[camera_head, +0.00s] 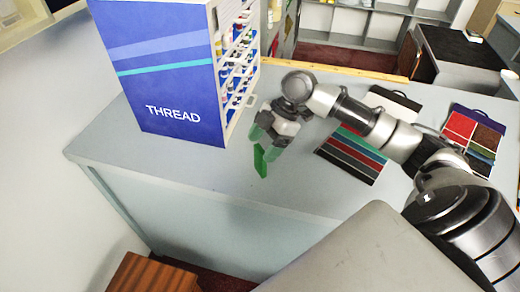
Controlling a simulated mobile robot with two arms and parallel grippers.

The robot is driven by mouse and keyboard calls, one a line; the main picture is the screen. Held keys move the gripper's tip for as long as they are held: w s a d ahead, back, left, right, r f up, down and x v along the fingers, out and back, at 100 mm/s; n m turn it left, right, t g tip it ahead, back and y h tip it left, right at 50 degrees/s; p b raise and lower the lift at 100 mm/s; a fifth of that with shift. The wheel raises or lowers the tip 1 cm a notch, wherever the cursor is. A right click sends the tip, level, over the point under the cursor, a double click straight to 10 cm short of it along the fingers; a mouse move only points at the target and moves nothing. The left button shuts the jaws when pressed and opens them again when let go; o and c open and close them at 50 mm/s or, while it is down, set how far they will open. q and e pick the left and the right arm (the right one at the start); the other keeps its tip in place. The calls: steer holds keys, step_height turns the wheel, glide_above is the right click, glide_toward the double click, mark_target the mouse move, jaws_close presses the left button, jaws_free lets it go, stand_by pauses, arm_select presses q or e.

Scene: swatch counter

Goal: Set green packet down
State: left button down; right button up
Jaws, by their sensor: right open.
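My left gripper is not in view.
A blue THREAD display rack (165,70) stands on the grey counter (215,175) left of my gripper. A striped swatch card (352,155) and a second swatch card (470,138) lie to the right. The counter's front left is clear.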

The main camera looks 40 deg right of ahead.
steer(key=b+v, duration=0.1)
steer(key=v, duration=0.9)
